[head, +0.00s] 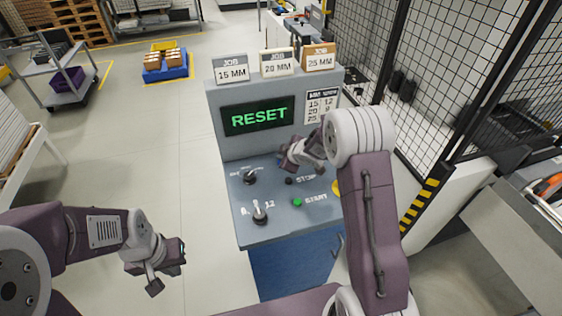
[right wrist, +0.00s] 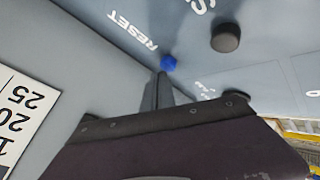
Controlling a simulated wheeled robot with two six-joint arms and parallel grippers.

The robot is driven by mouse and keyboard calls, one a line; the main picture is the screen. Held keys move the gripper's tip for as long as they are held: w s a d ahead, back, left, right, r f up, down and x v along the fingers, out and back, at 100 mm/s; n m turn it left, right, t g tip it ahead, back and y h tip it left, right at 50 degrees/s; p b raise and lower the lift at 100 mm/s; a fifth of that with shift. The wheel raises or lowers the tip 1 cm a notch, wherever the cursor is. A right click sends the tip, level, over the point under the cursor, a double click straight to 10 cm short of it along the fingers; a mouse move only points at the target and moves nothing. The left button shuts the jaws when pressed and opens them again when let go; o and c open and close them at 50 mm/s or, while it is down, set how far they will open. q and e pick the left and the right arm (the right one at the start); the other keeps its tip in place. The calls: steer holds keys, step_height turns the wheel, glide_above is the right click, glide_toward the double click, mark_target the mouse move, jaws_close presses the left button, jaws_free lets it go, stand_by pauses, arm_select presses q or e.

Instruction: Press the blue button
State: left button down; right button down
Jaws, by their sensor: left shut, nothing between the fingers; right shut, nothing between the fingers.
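The blue button (right wrist: 168,63) shows in the right wrist view beside the word RESET on the grey panel. In the head view my right gripper mostly hides it. My right gripper (head: 286,160) is shut and empty over the control panel (head: 240,215). In the right wrist view its fingertips (right wrist: 163,80) appear right beside the blue button; I cannot tell whether they touch it. My left gripper (head: 174,257) is shut and empty, in free space left of the console.
The console screen (head: 258,116) reads RESET. The panel also bears a green START button (head: 297,202), a black knob (head: 260,214) and another knob (head: 249,177). Three JOB boxes stand on top, such as the 15 MM box (head: 231,69). A mesh fence (head: 430,70) stands at right.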

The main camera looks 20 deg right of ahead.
steer(key=shift+f+b, duration=0.45)
steer(key=shift+f, duration=0.05)
stand_by(0.3)
stand_by(0.4)
steer(key=shift+r+p, duration=0.9)
steer(key=shift+p, duration=0.05)
step_height(320, 180, up, 5)
steer(key=p, duration=0.5)
steer(key=shift+r, duration=0.1)
